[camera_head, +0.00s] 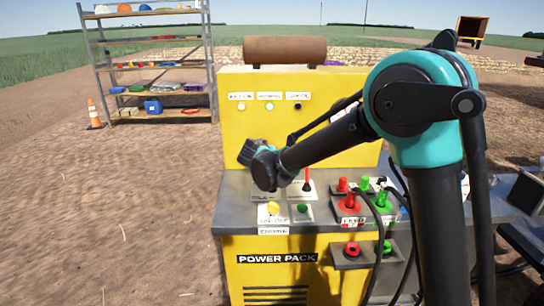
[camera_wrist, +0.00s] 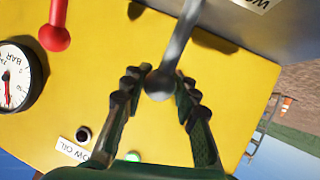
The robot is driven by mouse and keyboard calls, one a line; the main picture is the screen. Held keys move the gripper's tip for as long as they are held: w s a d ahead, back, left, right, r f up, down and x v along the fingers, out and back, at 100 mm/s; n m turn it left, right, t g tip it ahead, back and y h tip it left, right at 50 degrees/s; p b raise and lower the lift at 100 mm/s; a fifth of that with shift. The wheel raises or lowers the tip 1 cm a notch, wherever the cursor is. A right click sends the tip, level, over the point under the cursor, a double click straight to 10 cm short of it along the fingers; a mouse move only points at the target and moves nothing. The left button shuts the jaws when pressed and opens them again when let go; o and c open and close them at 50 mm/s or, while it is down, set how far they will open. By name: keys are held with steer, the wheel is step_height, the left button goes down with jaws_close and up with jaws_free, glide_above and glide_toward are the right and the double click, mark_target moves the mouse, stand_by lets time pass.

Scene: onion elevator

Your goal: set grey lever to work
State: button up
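The grey lever (camera_wrist: 180,45) shows in the wrist view, with a round grey knob at its end. My gripper (camera_wrist: 158,88) is open, with one finger on each side of the knob. A gap seems to show between the knob and each finger, and I cannot tell if either touches. In the head view my gripper (camera_head: 262,165) is over the left part of the yellow power pack's console and hides the grey lever. A label (camera_wrist: 254,4), cut off by the frame edge, is near the lever's base.
A red lever (camera_head: 307,178) stands just right of my gripper. Yellow (camera_head: 273,208) and green (camera_head: 303,208) buttons are in front. Red and green couplings with hoses (camera_head: 376,215) are further right. A pressure gauge (camera_wrist: 14,78) shows at left in the wrist view. A shelf (camera_head: 150,62) stands behind left.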

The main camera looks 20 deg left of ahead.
steer(key=o, duration=0.4)
steer(key=v, duration=1.2)
steer(key=shift+a, duration=0.1)
